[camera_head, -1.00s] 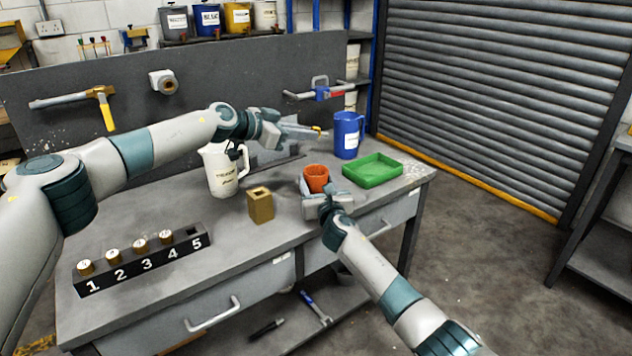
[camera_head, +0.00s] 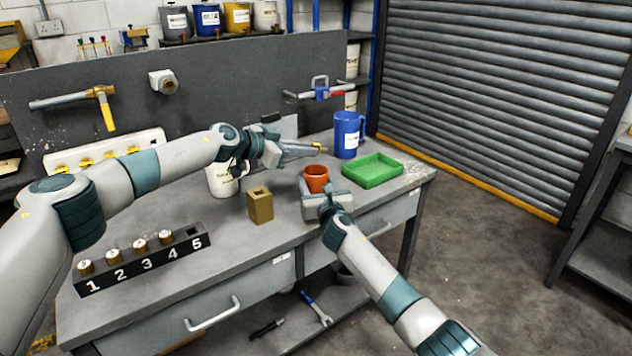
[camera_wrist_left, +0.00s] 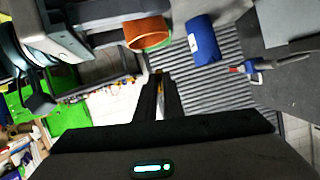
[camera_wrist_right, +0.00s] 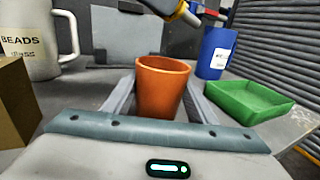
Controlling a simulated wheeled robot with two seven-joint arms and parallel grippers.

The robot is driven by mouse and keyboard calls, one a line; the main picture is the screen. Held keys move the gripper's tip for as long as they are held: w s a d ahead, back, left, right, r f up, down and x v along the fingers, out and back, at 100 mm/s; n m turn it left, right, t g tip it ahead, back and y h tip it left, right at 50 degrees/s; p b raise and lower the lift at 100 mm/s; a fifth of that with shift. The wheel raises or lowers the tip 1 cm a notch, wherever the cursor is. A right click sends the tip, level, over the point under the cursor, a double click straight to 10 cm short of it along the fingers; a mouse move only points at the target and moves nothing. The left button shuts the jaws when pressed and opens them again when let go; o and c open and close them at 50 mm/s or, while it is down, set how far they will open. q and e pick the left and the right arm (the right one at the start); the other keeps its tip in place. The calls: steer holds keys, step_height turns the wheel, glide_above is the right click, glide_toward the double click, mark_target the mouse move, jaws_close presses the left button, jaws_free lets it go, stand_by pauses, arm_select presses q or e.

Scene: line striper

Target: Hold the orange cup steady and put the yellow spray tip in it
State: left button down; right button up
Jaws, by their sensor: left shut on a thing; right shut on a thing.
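The orange cup (camera_head: 316,178) stands upright near the front right of the bench, between the fingers of my right gripper (camera_head: 317,188). The right wrist view shows the cup (camera_wrist_right: 162,88) with a finger on each side, so that gripper is shut on it. My left gripper (camera_head: 312,149) is shut on the yellow spray tip (camera_head: 319,147), above and slightly behind the cup. The tip shows at the top of the right wrist view (camera_wrist_right: 178,10), above the rim and to its right. In the left wrist view, the fingers hide most of the tip.
A green tray (camera_head: 373,171) lies right of the cup, and a blue jug (camera_head: 348,134) stands behind. A tan block (camera_head: 260,206) and white jug (camera_head: 222,182) stand left. A numbered rack (camera_head: 145,258) sits at the front left. Bare bench lies between rack and block.

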mark_target(306, 174)
arm_select(q)
steer(key=shift+f, duration=2.25)
steer(key=c, duration=1.8)
jaws_free()
steer(key=shift+a, duration=0.1)
steer(key=v, duration=1.1)
steer(key=shift+s+a, duration=0.25)
steer(key=shift+s, duration=0.05)
steer(key=shift+r, duration=0.15)
arm_select(e)
steer(key=o, duration=1.2)
steer(key=shift+c, duration=0.2)
steer(key=shift+s, duration=0.1)
